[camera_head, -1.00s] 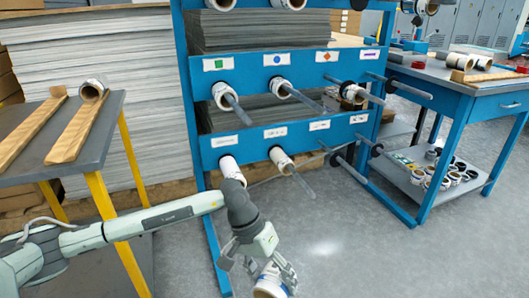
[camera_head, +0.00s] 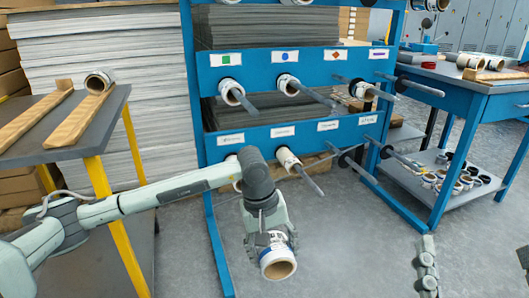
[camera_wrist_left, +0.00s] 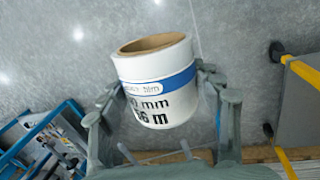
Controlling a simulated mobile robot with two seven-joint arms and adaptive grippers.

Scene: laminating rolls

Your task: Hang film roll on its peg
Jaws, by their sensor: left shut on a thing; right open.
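My left gripper (camera_head: 270,244) is shut on a film roll (camera_head: 278,265), held in front of the rack and below its lower peg row. The roll is white with a blue band and a brown core, its open end facing the head camera. The left wrist view shows the roll (camera_wrist_left: 157,88), slightly tilted, with black print, between the fingers (camera_wrist_left: 160,98). The blue rack (camera_head: 262,62) has two rows of pegs, some carrying rolls. The arm partly hides the lower left peg. My right gripper (camera_head: 427,265) is open and empty at the lower right, partly in view.
A table with wooden rails (camera_head: 78,121) and one roll (camera_head: 98,82) stands at the left. A blue workbench (camera_head: 493,106) stands at the right, with several rolls on its lower shelf (camera_head: 408,174). Grey floor (camera_head: 340,235) in front of the rack is clear.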

